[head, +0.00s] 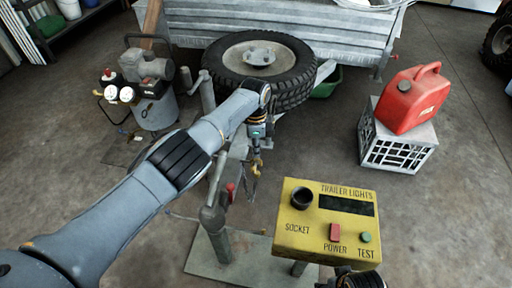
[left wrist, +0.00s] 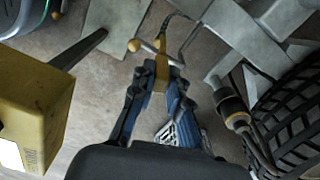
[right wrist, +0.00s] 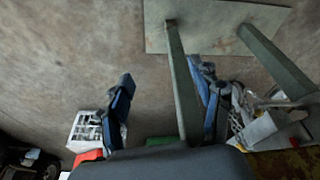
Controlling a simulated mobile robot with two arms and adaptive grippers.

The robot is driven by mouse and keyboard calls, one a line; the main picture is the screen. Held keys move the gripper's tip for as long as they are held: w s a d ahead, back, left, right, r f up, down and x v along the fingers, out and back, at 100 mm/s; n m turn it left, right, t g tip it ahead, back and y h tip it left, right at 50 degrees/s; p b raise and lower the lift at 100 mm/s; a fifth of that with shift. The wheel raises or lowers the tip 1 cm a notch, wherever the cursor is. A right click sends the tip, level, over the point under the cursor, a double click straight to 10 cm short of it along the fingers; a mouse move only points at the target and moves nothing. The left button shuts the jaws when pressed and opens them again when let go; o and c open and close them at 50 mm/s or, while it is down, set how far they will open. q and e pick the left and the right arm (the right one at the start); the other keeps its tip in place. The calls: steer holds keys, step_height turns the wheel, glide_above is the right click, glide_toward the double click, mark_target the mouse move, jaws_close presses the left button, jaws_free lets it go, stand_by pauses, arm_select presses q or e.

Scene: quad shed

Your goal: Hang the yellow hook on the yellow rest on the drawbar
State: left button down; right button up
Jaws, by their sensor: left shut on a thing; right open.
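My left gripper (head: 258,136) is shut on the yellow hook (left wrist: 158,74), seen as a narrow yellow piece between the fingers in the left wrist view. In the head view the hook (head: 257,165) is small below the gripper, over the grey drawbar. A dark cable or chain runs from its far end. A small yellow ball tip (left wrist: 134,45) on a thin grey rod shows close beside the hook and may be part of the yellow rest. I cannot tell whether they touch. My right gripper (right wrist: 162,73) is open and empty, with a green post near its fingers.
A yellow trailer-lights box (head: 325,222) stands right of the drawbar. A spare wheel (head: 260,62) and grey trailer (head: 340,35) are behind. A red can (head: 405,100) sits on a white crate (head: 395,148). A compressor (head: 150,95) stands left.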

arm_select(q)
steer(key=shift+f, duration=0.2)
arm_select(e)
steer(key=shift+w+r, duration=0.1)
steer(key=shift+r, duration=0.65)
arm_select(q)
steer(key=shift+f+b, duration=0.1)
steer(key=shift+b, duration=0.2)
arm_select(e)
steer(key=shift+r, duration=0.45)
arm_select(q)
steer(key=shift+f, duration=0.1)
arm_select(e)
steer(key=shift+r, duration=0.3)
arm_select(q)
steer(key=c, duration=0.7)
jaws_free()
steer(key=shift+c, duration=0.2)
arm_select(e)
steer(key=shift+w+r, duration=0.1)
steer(key=shift+r, duration=0.15)
